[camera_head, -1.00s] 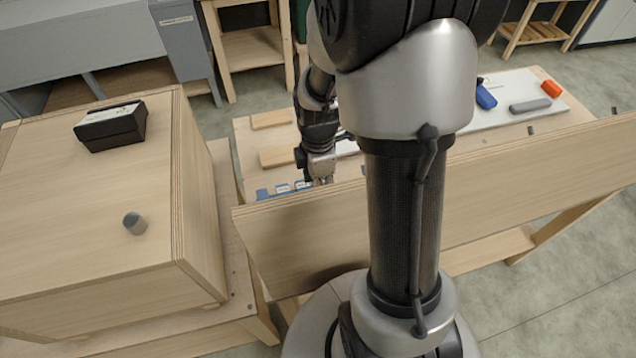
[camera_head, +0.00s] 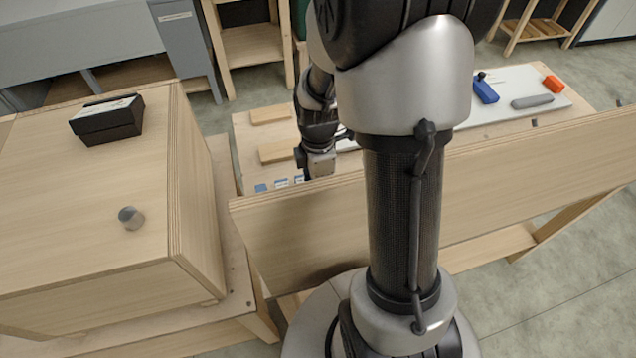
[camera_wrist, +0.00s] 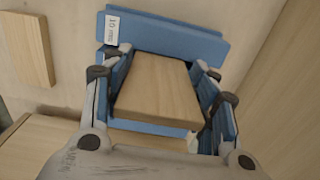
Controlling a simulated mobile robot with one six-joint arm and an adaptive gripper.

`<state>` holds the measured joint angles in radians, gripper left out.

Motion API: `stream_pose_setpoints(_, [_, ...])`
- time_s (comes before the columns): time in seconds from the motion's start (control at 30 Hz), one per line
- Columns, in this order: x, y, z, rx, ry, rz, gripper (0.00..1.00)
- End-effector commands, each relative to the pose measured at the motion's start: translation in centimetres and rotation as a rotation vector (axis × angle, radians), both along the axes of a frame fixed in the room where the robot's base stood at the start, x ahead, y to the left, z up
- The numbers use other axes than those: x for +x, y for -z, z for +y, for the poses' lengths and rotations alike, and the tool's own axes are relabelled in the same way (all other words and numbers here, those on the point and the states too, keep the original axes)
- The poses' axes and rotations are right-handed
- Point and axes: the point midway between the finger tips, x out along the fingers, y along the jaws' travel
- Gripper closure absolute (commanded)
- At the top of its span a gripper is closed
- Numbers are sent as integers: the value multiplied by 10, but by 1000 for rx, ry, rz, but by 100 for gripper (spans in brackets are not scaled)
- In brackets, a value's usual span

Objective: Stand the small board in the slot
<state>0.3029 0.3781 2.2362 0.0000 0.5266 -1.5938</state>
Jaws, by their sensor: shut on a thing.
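The small board (camera_wrist: 158,90) is a plain wooden piece seen between the two fingers in the wrist view. My gripper (camera_wrist: 160,84) is shut on it. A blue slotted piece (camera_wrist: 165,36) with a white label, which seems to read 10 mm, lies just beyond the board. More blue shows beside and below the board; I cannot tell whether the board is inside a slot or above it. In the head view my gripper (camera_head: 320,166) is behind the upright wooden panel, its fingertips hidden. Small blue labelled pieces (camera_head: 281,183) show just left of it.
The wooden panel (camera_head: 290,230) stands along the near side of the work table. Loose wooden boards (camera_head: 278,151) lie behind it. A large wooden box (camera_head: 60,220) stands at left. A white board (camera_head: 510,100) at right bears blue, grey and orange items.

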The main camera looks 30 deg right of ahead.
Motion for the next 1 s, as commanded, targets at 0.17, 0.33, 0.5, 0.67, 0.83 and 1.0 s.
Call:
stream_pose_setpoints(0.17, [0,5,0,0,0,0,70])
stream_pose_setpoints(0.33, [0,8,0,0,0,1,70])
stream_pose_setpoints(0.5, [0,11,0,0,0,1,70])
stream_pose_setpoints(0.67, [0,15,0,0,0,1,70])
stream_pose_setpoints(0.83, [0,18,0,0,0,1,70])
stream_pose_setpoints(1.0, [0,21,0,0,0,0,70])
